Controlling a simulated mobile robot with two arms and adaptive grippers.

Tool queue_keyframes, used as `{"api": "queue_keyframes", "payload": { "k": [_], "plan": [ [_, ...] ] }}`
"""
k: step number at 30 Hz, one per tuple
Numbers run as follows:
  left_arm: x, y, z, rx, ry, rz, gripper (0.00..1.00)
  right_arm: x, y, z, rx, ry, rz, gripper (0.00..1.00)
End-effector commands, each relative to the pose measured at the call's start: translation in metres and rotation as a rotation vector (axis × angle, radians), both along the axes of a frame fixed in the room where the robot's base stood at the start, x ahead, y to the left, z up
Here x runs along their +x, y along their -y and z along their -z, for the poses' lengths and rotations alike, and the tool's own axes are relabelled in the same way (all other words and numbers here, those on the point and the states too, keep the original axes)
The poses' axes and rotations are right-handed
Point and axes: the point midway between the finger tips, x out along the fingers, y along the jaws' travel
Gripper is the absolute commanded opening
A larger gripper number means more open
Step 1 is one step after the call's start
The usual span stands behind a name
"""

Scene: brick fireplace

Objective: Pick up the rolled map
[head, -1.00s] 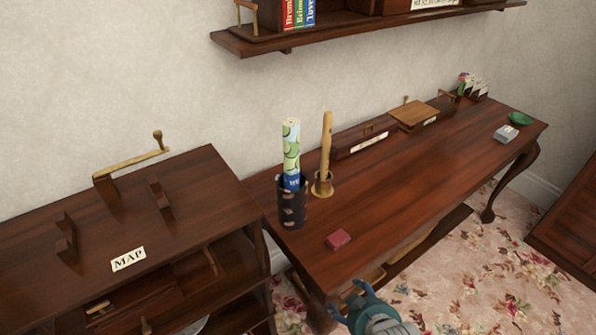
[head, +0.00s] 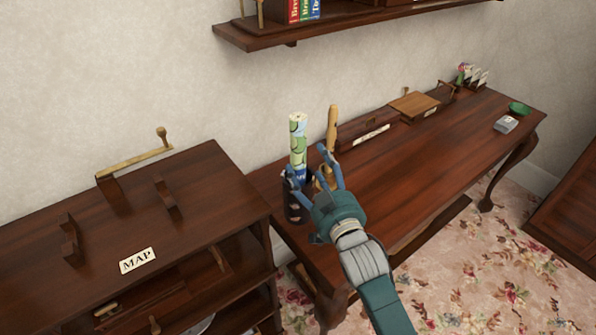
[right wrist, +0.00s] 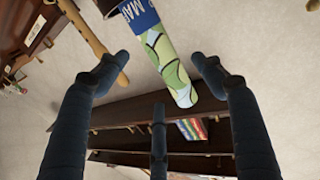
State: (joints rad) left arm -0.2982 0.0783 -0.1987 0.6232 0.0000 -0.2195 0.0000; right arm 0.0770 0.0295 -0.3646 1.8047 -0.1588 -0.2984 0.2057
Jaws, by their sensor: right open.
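The rolled map (head: 298,135), pale with green patches and a blue band, stands upright in a dark patterned cup (head: 291,208) at the left end of the long desk. My right gripper (head: 308,164) is open in front of the map and cup and partly hides both. In the right wrist view the map (right wrist: 165,62) lies between the spread fingers (right wrist: 158,62), beyond their tips, with no contact visible. A wooden flute-like stick (head: 332,125) stands just right of the map. My left gripper is not in view.
A side cabinet with a MAP label (head: 138,260) stands left of the desk (head: 420,150). A wall shelf (head: 350,28) hangs above. A wooden box (head: 414,105), white stack (head: 506,124) and green dish (head: 518,108) stand farther right. The desk's middle is clear.

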Motion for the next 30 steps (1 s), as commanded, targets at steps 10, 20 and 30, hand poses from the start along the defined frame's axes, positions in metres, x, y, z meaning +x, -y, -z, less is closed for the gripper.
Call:
{"api": "queue_keyframes", "payload": {
  "k": [10, 20, 30],
  "plan": [
    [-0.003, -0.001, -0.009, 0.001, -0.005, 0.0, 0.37, 0.033, -0.011, -0.002, 0.0, -0.002, 0.001, 0.68],
    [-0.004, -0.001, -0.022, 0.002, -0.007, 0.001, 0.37, 0.071, -0.024, -0.001, 0.0, -0.003, 0.001, 0.68],
    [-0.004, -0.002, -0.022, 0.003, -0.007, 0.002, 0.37, 0.075, -0.025, 0.001, 0.0, -0.003, 0.001, 0.62]
  ]
}}
